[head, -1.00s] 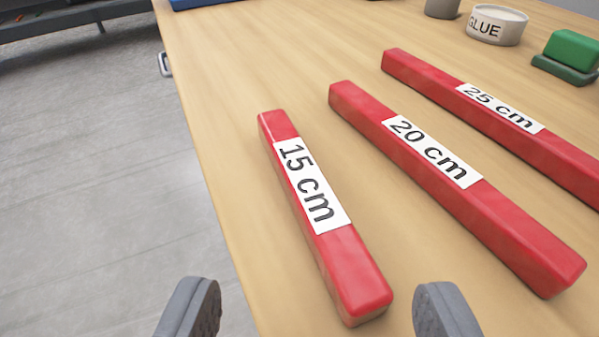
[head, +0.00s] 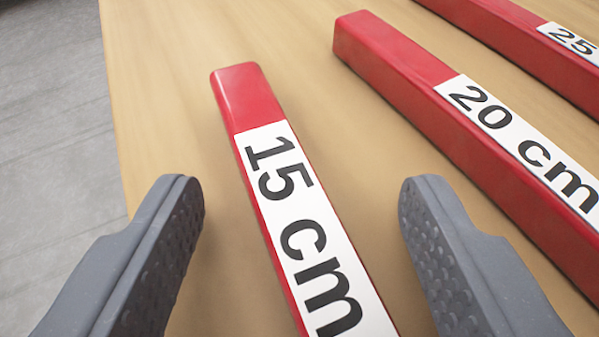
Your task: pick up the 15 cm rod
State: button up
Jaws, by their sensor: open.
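The 15 cm rod (head: 247,98) is a red bar with a white label reading "15 cm". It lies on the wooden table, slanting from upper left to lower right, and its near end is cut off by the bottom of the picture. My gripper (head: 300,205) is open, with one grey finger to the left of the rod and the other to its right. There is a gap between the rod and each finger, and neither appears to touch it. How far the fingertips are above the table is hard to tell.
The 20 cm rod (head: 395,60) lies close to the right of my right finger. The 25 cm rod (head: 490,20) lies farther right. The table (head: 290,40) has its left edge near my left finger, with grey floor (head: 50,130) beyond it.

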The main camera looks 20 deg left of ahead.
grip_shut()
jog(key=shift+r, duration=0.15)
